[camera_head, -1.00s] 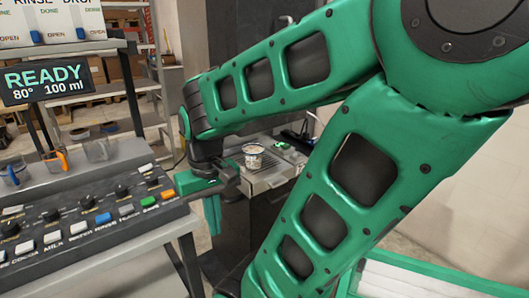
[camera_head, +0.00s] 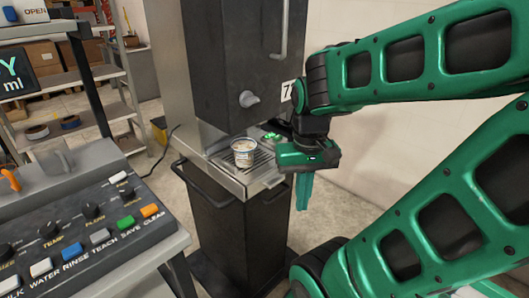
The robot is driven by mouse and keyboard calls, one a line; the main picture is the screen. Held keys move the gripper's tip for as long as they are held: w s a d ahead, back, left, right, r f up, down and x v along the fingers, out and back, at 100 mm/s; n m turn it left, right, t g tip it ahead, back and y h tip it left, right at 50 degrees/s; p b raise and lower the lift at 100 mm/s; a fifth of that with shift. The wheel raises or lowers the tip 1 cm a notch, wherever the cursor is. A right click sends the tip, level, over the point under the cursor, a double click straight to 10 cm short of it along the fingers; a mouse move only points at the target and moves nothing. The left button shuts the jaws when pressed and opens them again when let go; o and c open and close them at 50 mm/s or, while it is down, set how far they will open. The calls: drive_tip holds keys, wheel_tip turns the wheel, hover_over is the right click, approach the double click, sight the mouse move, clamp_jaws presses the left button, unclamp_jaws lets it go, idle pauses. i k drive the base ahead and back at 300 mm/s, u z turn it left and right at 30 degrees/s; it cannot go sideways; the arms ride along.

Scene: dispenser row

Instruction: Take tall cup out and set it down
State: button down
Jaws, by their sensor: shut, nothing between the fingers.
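A clear cup (camera_head: 244,152) with pale contents and a printed side stands upright on the drip grate (camera_head: 262,166) of the dark dispenser (camera_head: 238,65). My gripper (camera_head: 304,190) hangs to the right of the cup, pointing down, in front of the right end of the grate. Its fingers are together and empty, apart from the cup.
A control panel (camera_head: 80,232) with knobs and coloured buttons fills the lower left. A bar handle (camera_head: 205,185) runs along the front of the dispenser's stand. Metal shelves (camera_head: 70,83) with boxes and tape stand behind left. Floor shows between panel and dispenser.

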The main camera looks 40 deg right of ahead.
sight(243, 148)
drive_tip(key=z, duration=2.5)
drive_tip(key=k, duration=1.2)
drive_tip(key=u, duration=0.9)
